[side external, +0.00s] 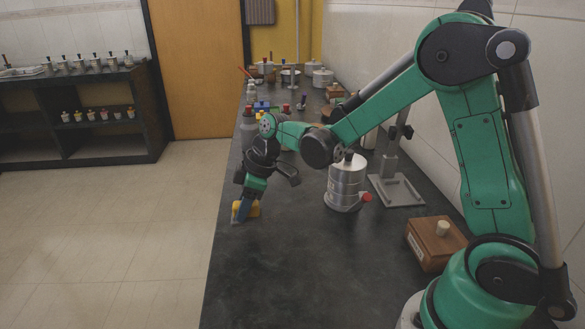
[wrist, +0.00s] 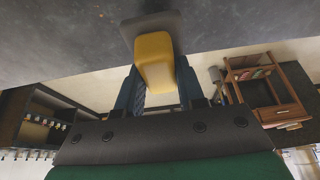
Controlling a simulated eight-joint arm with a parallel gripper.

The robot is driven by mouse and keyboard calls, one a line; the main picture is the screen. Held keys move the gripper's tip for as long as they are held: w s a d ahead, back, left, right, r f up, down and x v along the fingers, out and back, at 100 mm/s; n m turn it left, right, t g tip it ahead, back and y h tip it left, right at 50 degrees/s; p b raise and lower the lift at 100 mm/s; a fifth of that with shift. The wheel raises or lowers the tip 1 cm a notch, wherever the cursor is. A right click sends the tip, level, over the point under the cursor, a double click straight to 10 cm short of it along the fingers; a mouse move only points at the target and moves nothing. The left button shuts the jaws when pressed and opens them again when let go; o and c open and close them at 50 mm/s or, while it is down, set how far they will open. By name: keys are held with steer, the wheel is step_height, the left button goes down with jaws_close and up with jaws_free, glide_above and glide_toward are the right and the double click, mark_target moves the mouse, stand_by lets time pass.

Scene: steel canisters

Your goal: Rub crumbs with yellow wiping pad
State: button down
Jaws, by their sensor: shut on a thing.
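The yellow wiping pad (side external: 254,209) is at the left edge area of the dark counter in the side view. In the wrist view, its yellow block (wrist: 154,58) sits between my two dark blue fingers, with a flat grey face (wrist: 150,24) towards the counter. My gripper (side external: 243,208) is shut on the pad and points down; it also shows in the wrist view (wrist: 158,90). The pad is at or very near the counter surface; contact cannot be told for certain. No crumbs can be made out in either view.
A steel canister (side external: 346,184) with a red knob stands right of my gripper. Behind it is a metal stand (side external: 397,188); a wooden box (side external: 434,243) is nearer. Bottles and pots crowd the far counter (side external: 280,285). Its near part is clear, with its edge at left.

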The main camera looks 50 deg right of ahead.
mark_target(234, 205)
steer(key=shift+r, duration=1.95)
steer(key=shift+s+a+r, duration=0.1)
steer(key=shift+a+r, duration=0.05)
steer(key=shift+r, duration=0.1)
steer(key=s+a+r, duration=0.7)
steer(key=r, duration=0.4)
step_height(234, 205, down, 19)
steer(key=shift+s+f, duration=0.1)
steer(key=shift+f, duration=0.05)
steer(key=shift+f, duration=0.1)
